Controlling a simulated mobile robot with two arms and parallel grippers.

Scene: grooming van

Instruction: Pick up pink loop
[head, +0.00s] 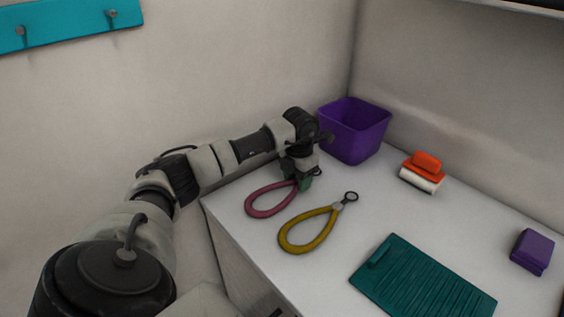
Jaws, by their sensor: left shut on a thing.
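The pink loop (251,208) is at the left edge of the white table, its rounded end toward the left. My left gripper (304,181) is shut on the pink loop at its narrow end. The arm and gripper cover part of that end. I cannot tell whether the loop rests on the table or is slightly raised. A yellow loop (285,241) with a metal ring lies just in front of it, apart from the gripper. My right gripper is not in the picture.
A purple bin (356,145) stands behind my left gripper. An orange brush (424,171) is to its right. A teal ridged mat (421,284) lies in front, and a purple block (532,251) sits far right. The table (374,208) is clear between them. A teal hook rail (75,22) is on the wall.

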